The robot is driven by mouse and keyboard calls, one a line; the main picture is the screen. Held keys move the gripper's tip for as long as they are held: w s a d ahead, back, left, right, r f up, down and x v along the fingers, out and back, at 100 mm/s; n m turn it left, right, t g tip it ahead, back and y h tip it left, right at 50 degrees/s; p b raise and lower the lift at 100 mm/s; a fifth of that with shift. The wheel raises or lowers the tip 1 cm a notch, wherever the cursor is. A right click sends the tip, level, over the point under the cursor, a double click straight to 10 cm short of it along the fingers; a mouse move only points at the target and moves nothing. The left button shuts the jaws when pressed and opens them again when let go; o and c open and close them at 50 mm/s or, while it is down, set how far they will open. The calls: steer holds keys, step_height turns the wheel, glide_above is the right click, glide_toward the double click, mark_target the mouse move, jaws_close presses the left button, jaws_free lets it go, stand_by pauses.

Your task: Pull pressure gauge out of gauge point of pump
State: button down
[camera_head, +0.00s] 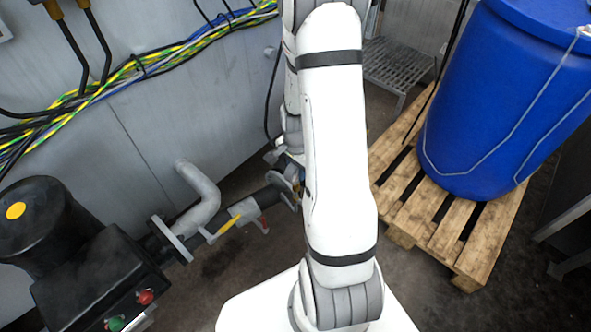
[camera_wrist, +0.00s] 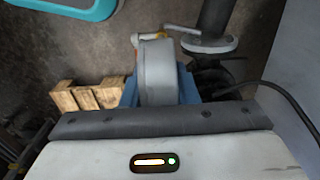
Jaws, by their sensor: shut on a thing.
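In the wrist view a grey, rounded body, which I take to be the pressure gauge (camera_wrist: 156,72), sits between the blue fingers of my gripper (camera_wrist: 159,92). The gripper is shut on it. A small brass-coloured part shows near the gauge's upper left edge. Whether its stem sits in the gauge point cannot be told. Dark pipework with a flange (camera_wrist: 208,42) is close to the upper right of the gauge. Pipework with a flange (camera_head: 286,182) shows just left of my arm.
In the head view a black motor-like unit (camera_head: 50,225) with red and green buttons stands at the lower left. A grey pipe (camera_head: 205,195) and a yellow valve handle (camera_head: 208,236) are nearby. A blue drum (camera_head: 495,105) stands on a wooden pallet (camera_head: 440,232) at right.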

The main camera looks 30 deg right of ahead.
steer(key=shift+r, duration=0.5)
steer(key=shift+r+p, duration=0.1)
steer(key=shift+p, duration=0.2)
steer(key=shift+r+p, duration=0.35)
steer(key=shift+r, duration=0.2)
steer(key=shift+r+p, duration=0.35)
steer(key=shift+r, duration=0.2)
steer(key=shift+r, duration=0.1)
steer(key=shift+r+p, duration=2.6)
steer(key=shift+r, duration=1)
